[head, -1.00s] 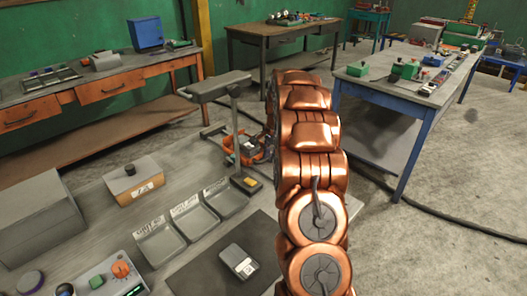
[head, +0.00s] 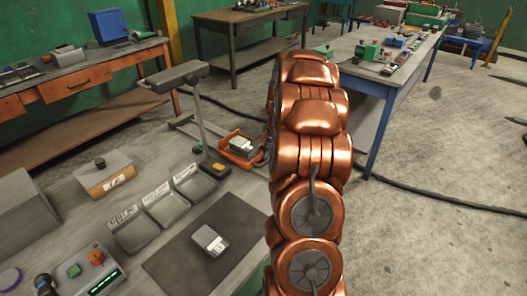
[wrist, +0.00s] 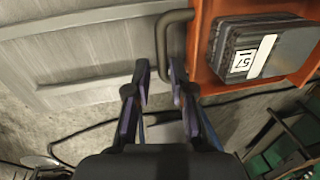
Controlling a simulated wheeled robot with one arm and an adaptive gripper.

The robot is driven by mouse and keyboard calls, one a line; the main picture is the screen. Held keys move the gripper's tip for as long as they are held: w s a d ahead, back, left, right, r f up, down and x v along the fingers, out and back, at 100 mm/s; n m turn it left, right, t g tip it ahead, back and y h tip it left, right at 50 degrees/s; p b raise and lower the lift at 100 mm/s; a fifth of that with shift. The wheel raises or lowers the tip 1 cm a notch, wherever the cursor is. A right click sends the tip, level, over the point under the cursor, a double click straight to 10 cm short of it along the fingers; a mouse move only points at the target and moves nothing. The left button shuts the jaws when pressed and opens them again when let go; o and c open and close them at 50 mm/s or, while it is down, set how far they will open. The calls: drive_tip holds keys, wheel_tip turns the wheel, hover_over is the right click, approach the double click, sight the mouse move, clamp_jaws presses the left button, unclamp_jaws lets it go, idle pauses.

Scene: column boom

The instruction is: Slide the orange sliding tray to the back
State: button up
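The orange sliding tray (head: 238,160) is in the middle of the head view, close beside my arm. It carries a dark grey box (head: 241,146) with a white label. In the wrist view the tray (wrist: 202,82) is at the upper right with the labelled box (wrist: 262,50) on it. A grey bar handle (wrist: 162,45) sticks out from its left edge. My gripper (wrist: 159,74) is open, with one finger on each side of the handle's lower part and a gap to the left finger. My arm hides my gripper in the head view.
A stand (head: 215,167) with a flat top rises left of the tray. A work surface with grey bins (head: 166,205), a dark mat (head: 165,263) and a control box (head: 97,272) lies at lower left. A blue-legged table (head: 375,72) stands at right.

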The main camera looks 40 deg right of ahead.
drive_tip(key=shift+s, duration=1.2)
drive_tip(key=shift+w+r+b, duration=0.1)
drive_tip(key=shift+r+b, duration=0.05)
drive_tip(key=shift+b, duration=0.15)
wheel_tip(320, 180, up, 7)
drive_tip(key=s+b, duration=0.1)
drive_tip(key=b, duration=0.4)
drive_tip(key=shift+w+a+f+p, duration=0.2)
drive_tip(key=shift+f+p, duration=0.1)
drive_tip(key=shift+f, duration=0.95)
drive_tip(key=shift+w+a+f+p, duration=0.15)
drive_tip(key=shift+w+f+p, duration=0.1)
drive_tip(key=shift+f, duration=0.95)
drive_tip(key=shift+w+a+f+p, duration=0.2)
drive_tip(key=shift+f+p, duration=0.1)
drive_tip(key=shift+f, duration=0.95)
drive_tip(key=shift+c, duration=0.4)
drive_tip(key=shift+d, duration=0.1)
clamp_jaws()
